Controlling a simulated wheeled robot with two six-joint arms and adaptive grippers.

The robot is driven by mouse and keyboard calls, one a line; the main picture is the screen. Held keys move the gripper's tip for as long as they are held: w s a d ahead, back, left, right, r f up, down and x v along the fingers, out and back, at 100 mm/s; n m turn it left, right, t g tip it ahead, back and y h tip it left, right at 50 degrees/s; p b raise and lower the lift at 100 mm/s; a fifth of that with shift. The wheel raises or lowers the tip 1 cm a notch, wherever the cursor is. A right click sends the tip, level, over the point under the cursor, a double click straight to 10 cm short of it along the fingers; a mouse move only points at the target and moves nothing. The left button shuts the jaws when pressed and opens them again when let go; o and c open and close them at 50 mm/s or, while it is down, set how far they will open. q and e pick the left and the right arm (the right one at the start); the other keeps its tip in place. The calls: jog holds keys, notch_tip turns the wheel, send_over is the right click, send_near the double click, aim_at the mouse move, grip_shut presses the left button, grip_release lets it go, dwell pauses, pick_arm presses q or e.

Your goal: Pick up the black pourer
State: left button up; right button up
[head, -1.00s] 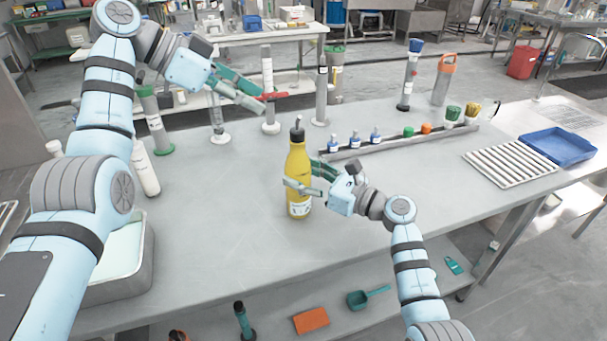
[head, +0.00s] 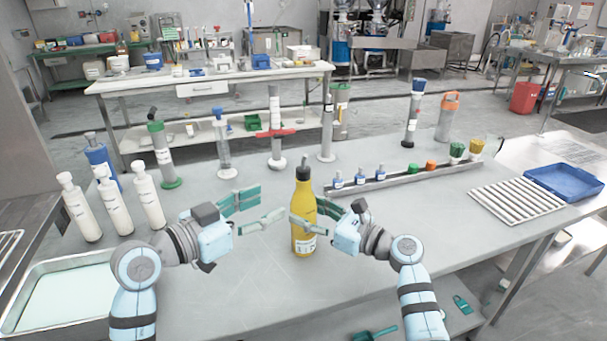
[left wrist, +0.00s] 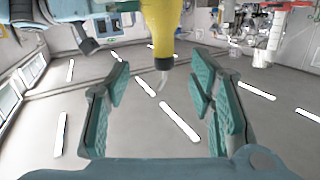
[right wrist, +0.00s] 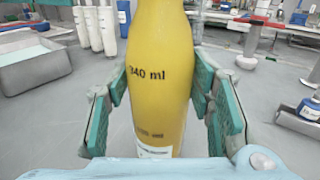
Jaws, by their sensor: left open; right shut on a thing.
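The black pourer (head: 303,173) sits on top of an upright yellow bottle (head: 303,215). In the left wrist view, which looks inverted, the black pourer (left wrist: 163,62) with its thin pale spout points down between the fingers, and none touches it. My left gripper (head: 265,207) is open and empty, just left of the bottle and roughly level with its upper body. My right gripper (head: 312,212) is shut on the bottle body from the right. In the right wrist view the bottle (right wrist: 160,85) fills the space between the pads. I cannot tell whether its base touches the table.
A slatted tray (head: 516,197) and a blue tray (head: 565,182) are at the right. Several white bottles (head: 115,206) and a metal pan (head: 60,290) are at the left. Tall cylinders line the back edge.

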aim_at(298, 172)
pick_arm(q)
jog(key=shift+n+t, duration=0.5)
jog(key=shift+t, duration=0.1)
jog(key=r+x, duration=0.1)
jog(key=x, duration=0.3)
jog(key=r+x, duration=0.1)
jog(key=x, duration=0.3)
jog(key=r+x, duration=0.1)
jog(key=x, duration=0.3)
jog(key=shift+w, duration=0.1)
jog(key=c, duration=1)
